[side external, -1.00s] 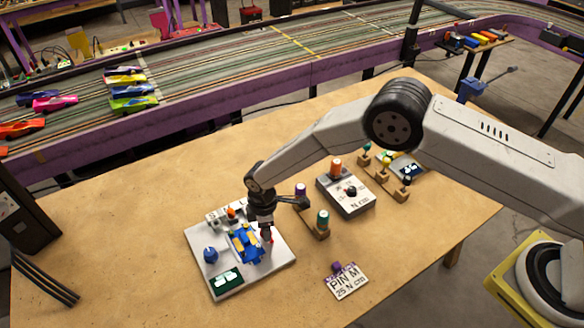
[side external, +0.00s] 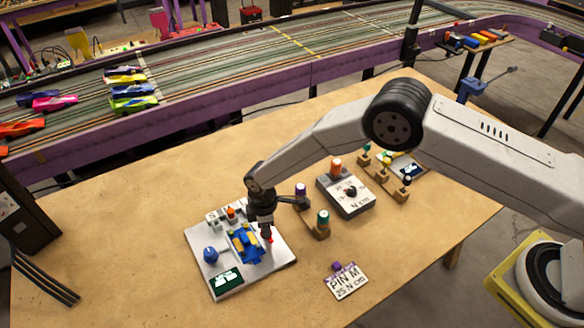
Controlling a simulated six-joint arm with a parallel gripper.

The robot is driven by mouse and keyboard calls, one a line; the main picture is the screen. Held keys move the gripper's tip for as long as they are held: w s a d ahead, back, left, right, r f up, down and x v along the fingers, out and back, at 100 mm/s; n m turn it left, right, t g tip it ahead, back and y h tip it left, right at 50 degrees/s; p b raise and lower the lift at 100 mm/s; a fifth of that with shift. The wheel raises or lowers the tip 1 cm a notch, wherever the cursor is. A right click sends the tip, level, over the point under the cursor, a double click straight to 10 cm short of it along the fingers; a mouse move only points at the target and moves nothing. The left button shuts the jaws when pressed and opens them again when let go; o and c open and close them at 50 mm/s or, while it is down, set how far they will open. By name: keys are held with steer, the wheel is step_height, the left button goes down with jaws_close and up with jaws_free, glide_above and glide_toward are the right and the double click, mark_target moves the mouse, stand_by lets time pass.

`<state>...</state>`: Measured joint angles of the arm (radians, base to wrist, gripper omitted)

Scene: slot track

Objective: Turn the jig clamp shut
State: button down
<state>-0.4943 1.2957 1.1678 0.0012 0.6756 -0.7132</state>
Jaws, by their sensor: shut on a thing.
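The jig is a light grey plate (side external: 272,266) on the wooden table, left of the middle in the side external view. It bears a blue and yellow car-like block (side external: 244,243), a blue knob (side external: 211,254) at its left and an orange-topped part (side external: 231,212) at the back. My gripper (side external: 267,236) points down at the right side of the block, shut on a small red part (side external: 270,239), which looks like the clamp's handle. The fingers hide most of it, so the clamp's angle cannot be told.
A dark green display (side external: 226,279) sits at the plate's front. Holders with a purple-topped driver (side external: 300,190) and a green-topped driver (side external: 323,217) stand close to the right of my gripper. A grey dial box (side external: 345,194) is farther right. A "PIN M 25 N cm" card (side external: 346,282) lies in front.

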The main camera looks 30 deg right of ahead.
steer(key=shift+m, duration=0.4)
steer(key=m, duration=0.7)
steer(key=shift+m, duration=0.4)
steer(key=m, duration=0.4)
steer(key=shift+m, duration=0.3)
steer(key=shift+s+m, duration=0.1)
steer(key=shift+m, duration=1.7)
steer(key=shift+c, duration=1.9)
jaws_free()
steer(key=shift+r, duration=0.15)
